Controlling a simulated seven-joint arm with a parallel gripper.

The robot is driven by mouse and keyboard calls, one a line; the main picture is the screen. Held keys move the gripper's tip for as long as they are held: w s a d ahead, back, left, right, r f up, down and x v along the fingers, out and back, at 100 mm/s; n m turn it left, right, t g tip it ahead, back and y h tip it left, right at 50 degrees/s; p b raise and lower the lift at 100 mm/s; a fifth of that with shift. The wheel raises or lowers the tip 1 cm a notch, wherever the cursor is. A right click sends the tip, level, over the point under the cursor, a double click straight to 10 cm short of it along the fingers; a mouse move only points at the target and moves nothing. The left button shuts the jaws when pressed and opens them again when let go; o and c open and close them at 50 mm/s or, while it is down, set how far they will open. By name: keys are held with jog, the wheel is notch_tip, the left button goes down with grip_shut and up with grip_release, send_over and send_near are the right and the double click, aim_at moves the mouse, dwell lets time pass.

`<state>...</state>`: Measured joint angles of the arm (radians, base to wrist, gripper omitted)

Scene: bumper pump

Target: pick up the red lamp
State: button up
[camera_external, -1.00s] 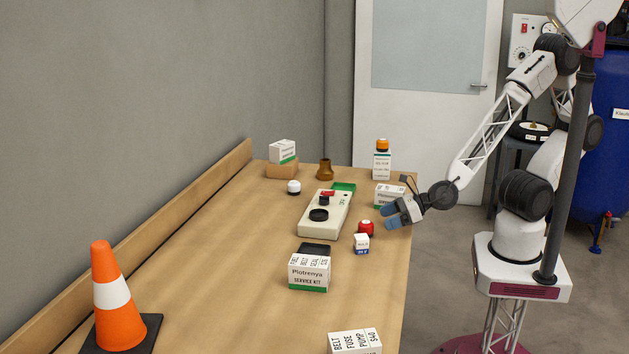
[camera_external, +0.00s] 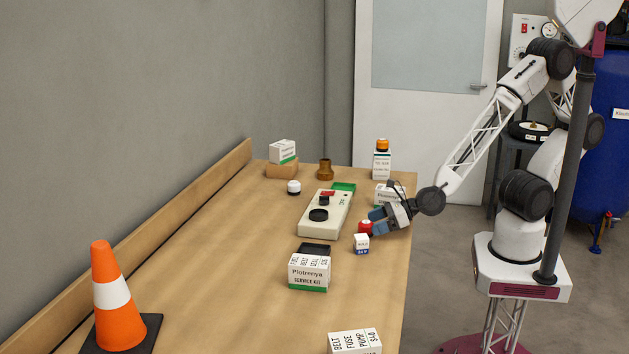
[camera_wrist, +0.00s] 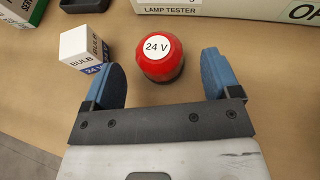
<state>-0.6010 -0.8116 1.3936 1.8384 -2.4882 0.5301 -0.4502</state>
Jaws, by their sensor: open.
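The red lamp (camera_external: 364,227) stands on the workbench near its right edge. In the wrist view the red lamp (camera_wrist: 160,58) shows a white round label reading 24 V on its top. My gripper (camera_external: 374,220) is open, with blue fingertips right beside the lamp. In the wrist view my gripper (camera_wrist: 162,80) has one finger to the left and one to the right of the lamp. The lamp lies between and slightly beyond the fingertips, with a gap visible on each side.
A small white bulb box (camera_wrist: 84,50) stands close to the left finger; it also shows in the external view (camera_external: 361,243). The beige lamp tester (camera_external: 325,214) lies beyond the lamp. A service kit box (camera_external: 308,272) and an orange cone (camera_external: 117,300) stand nearer the camera.

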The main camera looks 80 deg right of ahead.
aim_at(368, 222)
jog(key=shift+x, duration=1.8)
jog(key=shift+f, duration=0.1)
jog(key=c, duration=1)
jog(key=shift+c, duration=0.2)
jog(key=shift+r, duration=1.6)
jog(key=shift+s+d+r, duration=0.1)
jog(key=shift+s+r, duration=0.1)
jog(key=shift+s, duration=0.05)
jog(key=s+d, duration=0.2)
jog(key=s, duration=0.2)
jog(key=s+d+r, duration=0.1)
jog(key=s+d, duration=0.2)
jog(key=s, duration=0.2)
jog(key=s+d, duration=0.2)
jog(key=s, duration=0.2)
jog(key=shift+s+d+r, duration=0.15)
jog(key=shift+s+r, duration=0.05)
jog(key=shift+s, duration=0.2)
